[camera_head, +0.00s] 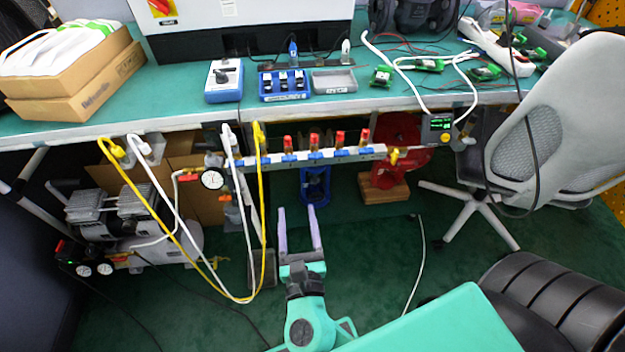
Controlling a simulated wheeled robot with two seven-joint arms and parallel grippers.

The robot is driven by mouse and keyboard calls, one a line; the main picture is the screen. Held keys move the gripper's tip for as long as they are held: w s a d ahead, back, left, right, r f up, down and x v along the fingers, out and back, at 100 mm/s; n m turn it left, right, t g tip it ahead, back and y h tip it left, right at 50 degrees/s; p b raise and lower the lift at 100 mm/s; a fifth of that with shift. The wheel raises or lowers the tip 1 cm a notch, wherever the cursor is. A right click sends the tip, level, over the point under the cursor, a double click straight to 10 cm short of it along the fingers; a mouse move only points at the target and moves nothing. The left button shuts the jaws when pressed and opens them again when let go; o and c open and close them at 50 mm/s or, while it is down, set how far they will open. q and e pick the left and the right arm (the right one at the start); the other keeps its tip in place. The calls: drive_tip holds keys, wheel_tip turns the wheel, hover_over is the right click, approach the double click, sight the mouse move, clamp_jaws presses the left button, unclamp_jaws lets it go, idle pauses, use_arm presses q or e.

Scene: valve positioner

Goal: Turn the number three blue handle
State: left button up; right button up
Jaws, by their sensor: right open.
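A light-coloured valve manifold bar (262,162) runs along below the front edge of the bench. Several valves with red tops stand along it. Small blue handles sit on its front, among them one near the middle (315,155) and one to its right (339,152). Their numbers are too small to read. My right gripper (298,209) is in front of and below the bar, with its two pale fingers pointing up towards it. The fingers are apart, with nothing between them, and touch no handle. My left gripper is out of view.
Yellow and white hoses (263,215) hang left of my gripper, near a pressure gauge (212,179) and a compressor (120,215). A red device (397,165) sits under the bench on the right, near a grey chair (560,120). The bench edge (400,103) overhangs the bar.

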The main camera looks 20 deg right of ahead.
sight(290, 161)
drive_tip(key=x, duration=1.4)
drive_tip(key=shift+w, duration=0.4)
clamp_jaws()
